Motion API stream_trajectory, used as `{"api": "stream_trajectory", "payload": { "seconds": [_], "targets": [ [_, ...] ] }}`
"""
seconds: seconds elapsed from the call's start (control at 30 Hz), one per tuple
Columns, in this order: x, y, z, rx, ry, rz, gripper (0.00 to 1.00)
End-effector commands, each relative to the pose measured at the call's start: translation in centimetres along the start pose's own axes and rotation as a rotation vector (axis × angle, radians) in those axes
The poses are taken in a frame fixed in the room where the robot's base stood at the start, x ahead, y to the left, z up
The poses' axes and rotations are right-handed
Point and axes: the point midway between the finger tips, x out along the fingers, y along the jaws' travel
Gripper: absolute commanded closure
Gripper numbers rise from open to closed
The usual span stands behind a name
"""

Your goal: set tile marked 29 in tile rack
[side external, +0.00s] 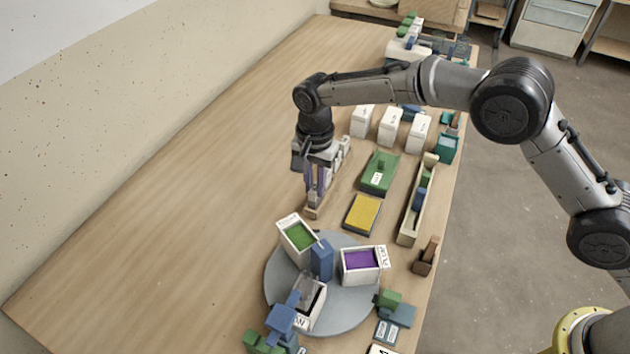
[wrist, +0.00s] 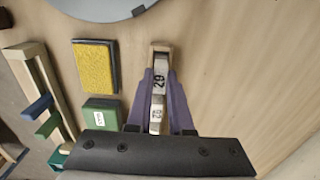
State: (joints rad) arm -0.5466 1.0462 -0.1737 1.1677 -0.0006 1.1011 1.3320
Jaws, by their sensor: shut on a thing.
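My gripper (side external: 316,190) points down over the left part of the table, its purple fingers shut on a pale tile. In the wrist view my gripper (wrist: 160,78) has the tile marked 29 (wrist: 158,84) between its fingers, its number facing the camera. A narrow wooden piece, seemingly the tile rack (side external: 311,212), shows right below the fingertips; its end also shows in the wrist view (wrist: 161,47). I cannot tell whether the tile touches the rack. A second pale face with a number (wrist: 155,115) shows nearer the wrist. The fingers hide much of the rack.
A yellow pad (side external: 362,214) and a green box (side external: 379,172) lie right of the gripper. A grey turntable (side external: 345,318) with glaze buckets stands in front. White containers (side external: 390,127) stand behind. The table's left side is clear.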

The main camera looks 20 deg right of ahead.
Motion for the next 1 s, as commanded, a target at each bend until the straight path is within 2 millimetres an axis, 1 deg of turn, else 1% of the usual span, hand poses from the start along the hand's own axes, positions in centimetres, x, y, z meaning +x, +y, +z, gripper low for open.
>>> {"api": "stream_trajectory", "payload": {
  "seconds": [0.53,1.0],
  "targets": [
    [0.00,0.01,0.02,0.000,0.000,0.000,1.00],
    [0.57,0.02,0.02,0.000,0.000,0.000,1.00]
  ]
}}
